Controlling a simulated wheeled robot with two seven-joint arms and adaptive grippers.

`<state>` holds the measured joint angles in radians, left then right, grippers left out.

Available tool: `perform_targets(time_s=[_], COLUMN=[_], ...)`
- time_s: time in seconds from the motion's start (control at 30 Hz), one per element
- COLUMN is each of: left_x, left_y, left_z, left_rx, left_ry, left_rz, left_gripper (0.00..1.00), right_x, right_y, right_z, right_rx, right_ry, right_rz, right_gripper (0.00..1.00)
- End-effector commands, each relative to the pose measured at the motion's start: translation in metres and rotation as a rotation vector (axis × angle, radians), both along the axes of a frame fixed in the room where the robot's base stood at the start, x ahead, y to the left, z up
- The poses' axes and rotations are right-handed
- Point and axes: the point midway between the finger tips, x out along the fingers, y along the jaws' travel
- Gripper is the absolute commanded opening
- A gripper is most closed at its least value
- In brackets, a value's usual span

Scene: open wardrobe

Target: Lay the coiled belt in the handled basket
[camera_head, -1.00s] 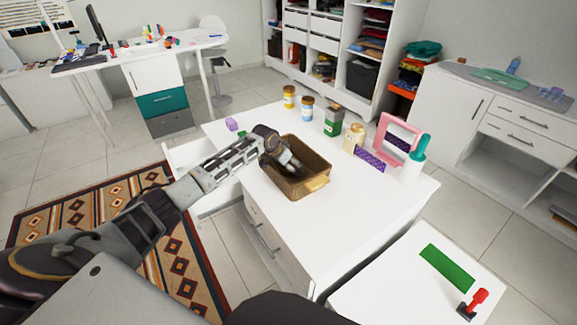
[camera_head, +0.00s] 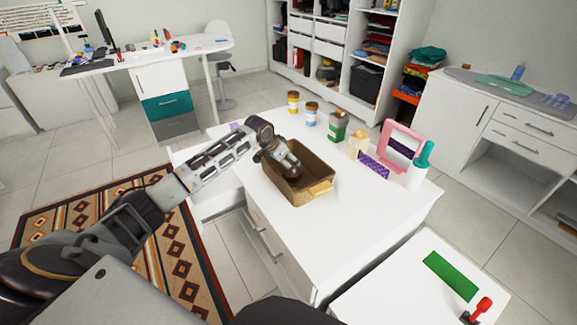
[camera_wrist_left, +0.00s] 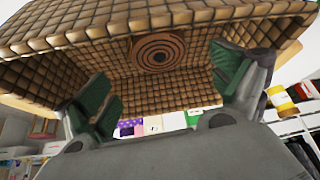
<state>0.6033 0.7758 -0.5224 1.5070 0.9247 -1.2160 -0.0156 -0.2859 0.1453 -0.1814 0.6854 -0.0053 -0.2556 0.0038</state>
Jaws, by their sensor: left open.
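The handled basket (camera_head: 283,189) is brown and woven, with a light tan handle patch, and stands on the white cabinet top. It also fills much of the left wrist view (camera_wrist_left: 60,25). The coiled belt (camera_wrist_left: 158,49) is a flat brown spiral lying on the basket's floor in the left wrist view; in the head view it is hidden. My left gripper (camera_head: 292,168) points down into the basket. Its green-padded fingers (camera_wrist_left: 167,90) are spread wide in the left wrist view, with nothing between them and the belt apart beyond the tips. My right gripper is out of view.
Behind the basket stand jars (camera_head: 293,102), a green canister (camera_head: 338,127), a pink frame (camera_head: 403,138) and a white bottle with a teal top (camera_head: 418,170). An open drawer (camera_head: 208,185) juts out at the cabinet's left.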

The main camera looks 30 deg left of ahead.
Motion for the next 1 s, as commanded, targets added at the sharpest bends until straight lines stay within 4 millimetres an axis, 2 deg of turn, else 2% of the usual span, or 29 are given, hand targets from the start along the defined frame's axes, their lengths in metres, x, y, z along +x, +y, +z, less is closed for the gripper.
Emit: perform_targets(time_s=[0.2,0.4,0.67,1.0], left_x=[-0.013,-0.02,-0.022,-0.022], left_y=[0.005,0.007,0.007,0.007], left_z=[0.023,0.036,0.039,0.039], left_rx=[0.002,0.0,0.0,0.0], left_ry=[0.0,0.001,0.001,0.001], left_rz=[0.0,0.0,0.0,0.0], left_gripper=[0.94,0.94,0.94,0.94], right_x=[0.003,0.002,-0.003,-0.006], right_y=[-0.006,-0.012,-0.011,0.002], right_z=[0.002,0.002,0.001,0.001], right_rx=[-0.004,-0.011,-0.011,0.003], right_ry=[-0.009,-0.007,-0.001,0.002], right_rz=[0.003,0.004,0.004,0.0], right_gripper=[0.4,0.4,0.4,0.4])
